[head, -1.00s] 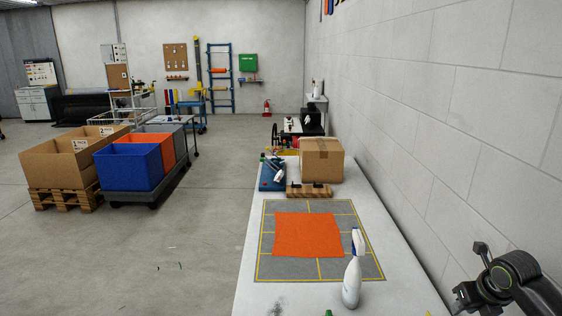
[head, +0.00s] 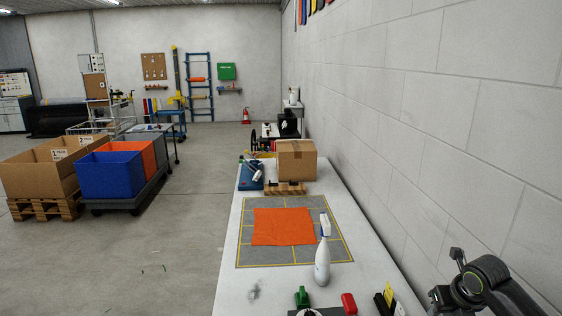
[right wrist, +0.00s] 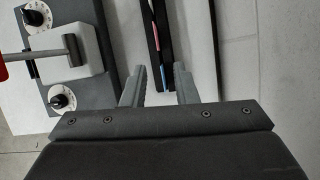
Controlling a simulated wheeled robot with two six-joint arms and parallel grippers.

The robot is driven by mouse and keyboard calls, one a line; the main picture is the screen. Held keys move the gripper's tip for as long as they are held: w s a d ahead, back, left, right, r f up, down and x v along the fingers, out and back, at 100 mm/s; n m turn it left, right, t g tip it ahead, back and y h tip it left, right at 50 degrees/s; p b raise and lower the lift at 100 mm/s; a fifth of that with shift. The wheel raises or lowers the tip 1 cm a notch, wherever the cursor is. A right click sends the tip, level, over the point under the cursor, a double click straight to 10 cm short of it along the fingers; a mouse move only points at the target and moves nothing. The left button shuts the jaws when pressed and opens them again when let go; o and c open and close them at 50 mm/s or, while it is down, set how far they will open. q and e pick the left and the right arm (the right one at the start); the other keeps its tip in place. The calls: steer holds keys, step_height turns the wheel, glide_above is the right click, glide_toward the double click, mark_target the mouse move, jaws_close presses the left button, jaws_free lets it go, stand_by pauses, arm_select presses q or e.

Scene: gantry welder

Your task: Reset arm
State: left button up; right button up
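My right gripper (right wrist: 160,88) shows in the right wrist view with its two grey fingers apart and nothing between them. Behind and beyond the fingers are dark upright strips against a pale surface. In the head view my right arm is at the lower right, beside the wall; its fingertips cannot be made out there. My left gripper is not in view.
The white bench (head: 226,290) holds an orange cloth (head: 283,226) on a grey mat (head: 252,258), a spray bottle (head: 322,265) and a cardboard box (head: 297,160). A dark unit with dials (right wrist: 61,97) fills the right wrist view's left. Open floor lies left.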

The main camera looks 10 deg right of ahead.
steer(key=s+a+f+m, duration=1.2)
steer(key=s+m, duration=0.2)
steer(key=m, duration=0.1)
steer(key=s+a+r+m+h, duration=0.1)
steer(key=s+a+m, duration=0.2)
steer(key=s+m, duration=0.55)
steer(key=s+a+r+m+h, duration=0.1)
steer(key=s+a+m, duration=0.3)
steer(key=m, duration=0.7)
steer(key=d+f+g+y+b, duration=0.1)
steer(key=d+f+b, duration=0.15)
steer(key=f, duration=1.25)
steer(key=d+f+g+b, duration=0.1)
steer(key=f+b, duration=0.2)
steer(key=f, duration=1.2)
arm_select(q)
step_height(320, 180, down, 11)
steer(key=b, duration=0.5)
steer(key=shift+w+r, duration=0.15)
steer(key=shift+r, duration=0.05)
arm_select(e)
steer(key=s+a+f, duration=0.1)
steer(key=s+f, duration=0.7)
steer(key=f, duration=0.2)
steer(key=s+f+g, duration=0.1)
steer(key=s+f, duration=0.7)
steer(key=f, duration=0.3)
steer(key=shift+a, duration=0.4)
steer(key=shift+f, duration=0.1)
